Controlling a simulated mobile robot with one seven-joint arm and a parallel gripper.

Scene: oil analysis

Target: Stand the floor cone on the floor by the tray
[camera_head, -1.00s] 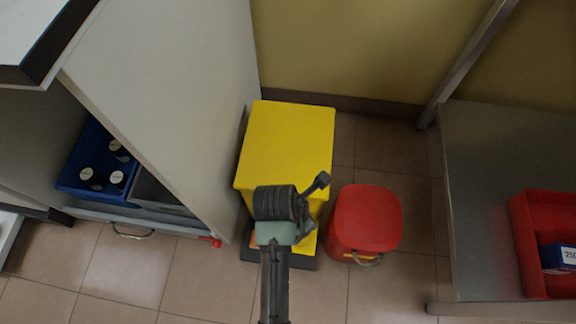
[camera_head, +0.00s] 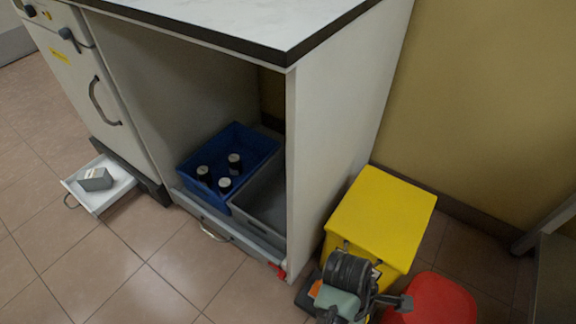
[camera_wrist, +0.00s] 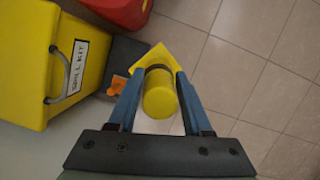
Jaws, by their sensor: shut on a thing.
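The floor cone (camera_wrist: 160,98) is yellow with a square base. In the wrist view it sits between the two blue fingers of my gripper (camera_wrist: 160,78), which is shut on it. Its round top points toward the camera. I cannot tell whether its base touches the floor. In the head view my wrist (camera_head: 350,290) is at the bottom right, in front of the yellow bin, and hides the cone. A shallow white tray (camera_head: 112,188) with a grey block (camera_head: 95,179) in it stands low at the foot of the cabinet, on the left.
The open cabinet holds a blue crate (camera_head: 255,137) of dark bottles and a grey bin (camera_head: 262,215). Tiled floor (camera_head: 150,240) is clear before the cabinet.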

